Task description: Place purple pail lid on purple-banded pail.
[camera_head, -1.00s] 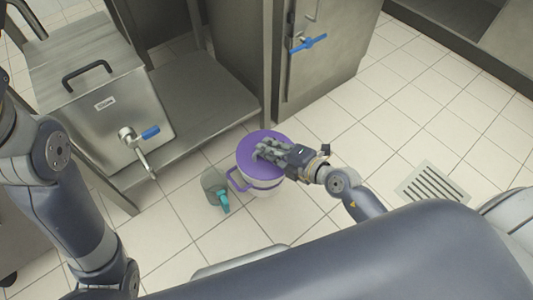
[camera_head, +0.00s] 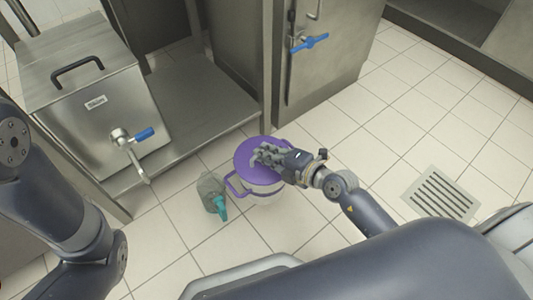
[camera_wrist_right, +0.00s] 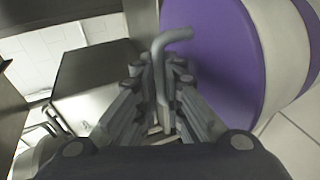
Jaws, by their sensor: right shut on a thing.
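The purple pail lid (camera_head: 246,150) lies level over the mouth of the white purple-banded pail (camera_head: 268,199), which stands upright on the floor. In the right wrist view the purple lid (camera_wrist_right: 218,62) fills the right side, with the pail's white wall (camera_wrist_right: 285,45) beyond its rim. I cannot tell whether the lid is fully seated. My right gripper (camera_head: 262,157) is over the lid, shut on its grey bent handle (camera_wrist_right: 172,40). The fingers hide part of the lid and handle. My left arm shows at the left, but its gripper is out of view.
A grey cup with a teal handle (camera_head: 212,190) stands just left of the pail. A steel tank with a blue-handled tap (camera_head: 143,134) sits on a low shelf (camera_head: 200,110) behind. A steel cabinet (camera_head: 340,50) stands at the back.

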